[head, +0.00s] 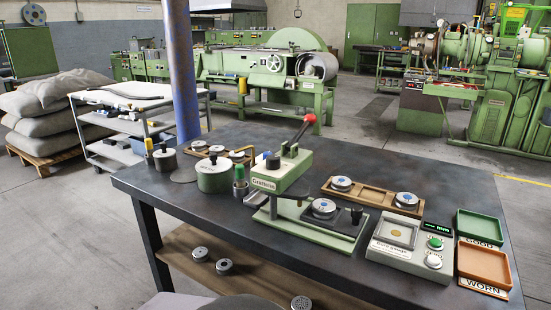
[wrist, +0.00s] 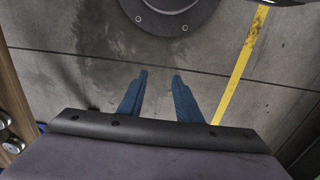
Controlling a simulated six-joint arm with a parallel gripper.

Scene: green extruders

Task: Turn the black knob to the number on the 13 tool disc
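A black knob (head: 356,213) appears to stand at the right end of the green hand press (head: 282,172) base, in the head view. A metal disc (head: 324,207) lies on the press base beside it. More discs sit on the front wooden rack (head: 372,195) and the back wooden rack (head: 203,152). The number 13 and the knob's markings are too small to read. My gripper (wrist: 160,73) shows in the wrist view with its two blue fingers apart and nothing between them. It is over bare floor, away from the knob, which is outside that view.
A red-tipped lever (head: 309,119) rises from the press. A gauge box (head: 409,246) stands right of it, with a green tray (head: 479,227) and an orange tray (head: 485,263) at the table's right end. Loose discs (head: 224,266) lie on the lower shelf. The table's front left is clear.

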